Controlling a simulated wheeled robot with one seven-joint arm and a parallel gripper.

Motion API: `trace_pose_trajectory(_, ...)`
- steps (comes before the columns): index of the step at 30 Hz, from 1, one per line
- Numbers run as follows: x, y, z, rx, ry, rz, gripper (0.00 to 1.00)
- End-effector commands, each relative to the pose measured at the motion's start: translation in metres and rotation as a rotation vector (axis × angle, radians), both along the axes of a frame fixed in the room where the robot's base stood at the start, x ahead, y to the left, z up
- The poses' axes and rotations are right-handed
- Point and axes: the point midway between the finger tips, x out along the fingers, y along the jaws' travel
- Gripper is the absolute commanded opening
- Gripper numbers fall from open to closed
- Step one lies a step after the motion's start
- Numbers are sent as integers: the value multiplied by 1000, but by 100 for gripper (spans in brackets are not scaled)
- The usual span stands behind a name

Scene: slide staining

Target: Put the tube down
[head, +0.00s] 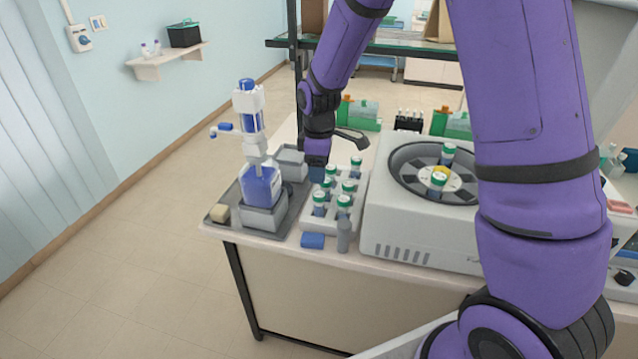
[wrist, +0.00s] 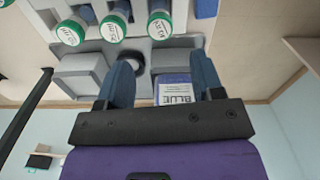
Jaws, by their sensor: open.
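Several green-capped tubes (head: 347,187) stand upright in a pale rack (head: 357,220) on the bench. Two more tubes (head: 439,180) sit in the open centrifuge (head: 415,235) to the right. My gripper (head: 317,175) is just behind the rack's back left side; its fingertips are partly hidden in the head view. In the wrist view my gripper (wrist: 161,62) has its two blue fingers spread apart, with no tube seen between them. A row of green caps (wrist: 113,27) shows beyond the fingertips. I cannot tell which tube is the task's tube.
A bottle with a blue label (head: 262,186) and a pump top stands in a grey holder on a dark tray (head: 222,200), left of my gripper. Green-sided boxes (head: 360,112) stand behind.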

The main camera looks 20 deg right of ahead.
Motion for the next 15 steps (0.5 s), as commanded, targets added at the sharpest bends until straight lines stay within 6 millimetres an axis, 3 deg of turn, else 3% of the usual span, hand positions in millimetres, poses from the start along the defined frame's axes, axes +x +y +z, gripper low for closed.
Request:
trace_pose_trajectory(4,0,0,15,0,-1,-1,61)
trace_pose_trajectory(12,-1,-1,24,0,-4,-7,61)
trace_pose_trajectory(15,-7,-4,39,4,-20,-39,61)
